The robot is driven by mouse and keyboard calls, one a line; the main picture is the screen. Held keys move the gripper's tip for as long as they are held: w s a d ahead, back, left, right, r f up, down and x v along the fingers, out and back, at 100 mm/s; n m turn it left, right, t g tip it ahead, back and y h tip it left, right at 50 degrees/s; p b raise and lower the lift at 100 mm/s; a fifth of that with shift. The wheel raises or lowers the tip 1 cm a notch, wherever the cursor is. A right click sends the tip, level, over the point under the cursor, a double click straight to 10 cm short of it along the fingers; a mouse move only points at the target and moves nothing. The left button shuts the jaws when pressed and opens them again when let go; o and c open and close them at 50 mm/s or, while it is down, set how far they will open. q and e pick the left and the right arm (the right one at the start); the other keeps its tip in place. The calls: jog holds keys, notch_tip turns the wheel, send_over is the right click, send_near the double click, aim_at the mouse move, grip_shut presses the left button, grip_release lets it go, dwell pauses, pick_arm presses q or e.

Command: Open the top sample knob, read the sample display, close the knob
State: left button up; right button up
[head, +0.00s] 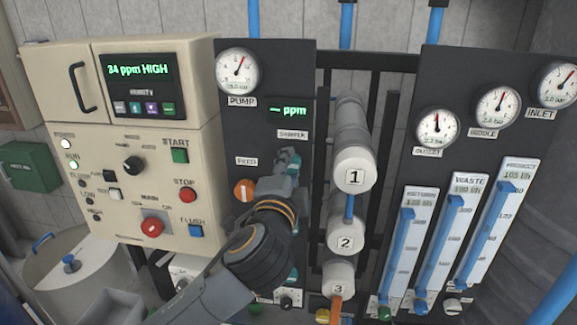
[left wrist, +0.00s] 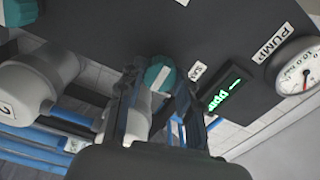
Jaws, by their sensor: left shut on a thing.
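The top sample knob is teal with a white pointer bar; it shows between my fingers in the left wrist view (left wrist: 160,74). In the head view my left gripper (head: 286,168) reaches up to it on the dark panel and mostly hides it. In the left wrist view my left gripper (left wrist: 158,85) has a finger on each side of the knob and is shut on it. The sample display (head: 288,110) above the knob shows green dashes and "ppm"; it also shows in the left wrist view (left wrist: 222,97). My right gripper is not in view.
An orange knob (head: 244,190) sits left of my gripper. White numbered cylinders (head: 354,170) stand close on the right. A beige control box (head: 130,200) with buttons is at left; its screen (head: 138,80) reads "34 ppm HIGH". Another teal knob (left wrist: 20,12) shows in the left wrist view.

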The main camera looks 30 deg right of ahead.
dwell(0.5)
pick_arm(q)
jog(key=o, duration=1.2)
jog(key=shift+c, duration=0.2)
jog(key=v, duration=1.2)
jog(key=shift+f, duration=0.1)
